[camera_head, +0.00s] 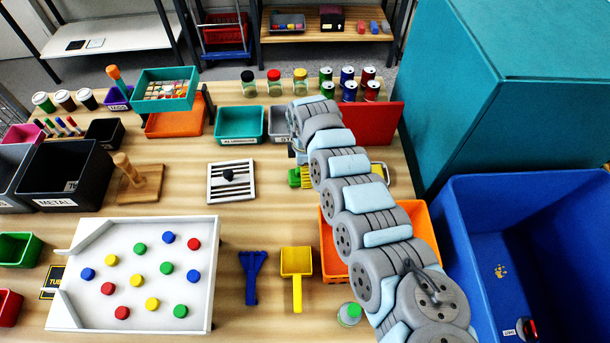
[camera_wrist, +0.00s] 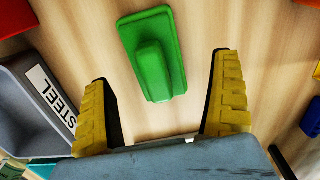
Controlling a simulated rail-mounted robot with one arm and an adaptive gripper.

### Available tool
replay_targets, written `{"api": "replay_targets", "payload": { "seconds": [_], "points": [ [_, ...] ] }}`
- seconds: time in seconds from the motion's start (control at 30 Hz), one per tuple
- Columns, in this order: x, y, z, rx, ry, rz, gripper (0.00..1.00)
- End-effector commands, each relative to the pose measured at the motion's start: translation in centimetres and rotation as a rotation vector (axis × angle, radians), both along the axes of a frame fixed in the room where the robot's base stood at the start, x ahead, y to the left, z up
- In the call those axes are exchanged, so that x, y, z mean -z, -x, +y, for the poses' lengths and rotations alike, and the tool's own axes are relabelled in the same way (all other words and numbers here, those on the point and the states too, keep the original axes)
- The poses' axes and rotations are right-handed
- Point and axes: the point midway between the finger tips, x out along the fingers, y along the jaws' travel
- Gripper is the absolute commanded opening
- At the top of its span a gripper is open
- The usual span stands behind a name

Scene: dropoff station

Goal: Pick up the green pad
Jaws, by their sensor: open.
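The green pad (camera_wrist: 152,50) lies on the wooden tabletop in the wrist view, a flat base with a raised block on top. My gripper (camera_wrist: 161,67) has its two yellow ribbed fingers spread wide apart, with nothing between them. The pad shows ahead of the fingers, roughly centred in the gap and slightly tilted; no finger appears to touch it. In the head view the green pad (camera_head: 294,178) shows only in part, left of my arm, which hides most of the gripper.
The grey bin labelled STEEL (camera_wrist: 35,100) stands close to the left finger.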

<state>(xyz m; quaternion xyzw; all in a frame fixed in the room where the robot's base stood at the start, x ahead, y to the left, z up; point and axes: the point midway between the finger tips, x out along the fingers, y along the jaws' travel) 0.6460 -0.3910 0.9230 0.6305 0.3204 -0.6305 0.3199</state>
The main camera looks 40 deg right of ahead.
Motion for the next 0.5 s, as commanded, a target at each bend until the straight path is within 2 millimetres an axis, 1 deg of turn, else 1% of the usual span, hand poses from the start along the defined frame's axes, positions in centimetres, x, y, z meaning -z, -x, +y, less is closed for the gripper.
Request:
{"api": "replay_targets", "payload": {
  "seconds": [0.03,0.3,0.5],
  "points": [
    [0.6,-0.1,0.0,0.0,-0.001,0.001,0.94],
    [3.1,-0.2,-0.3,0.0,0.001,0.001,0.94],
    [3.7,-0.2,-0.4,0.0,0.001,0.001,0.94]
  ]
}}
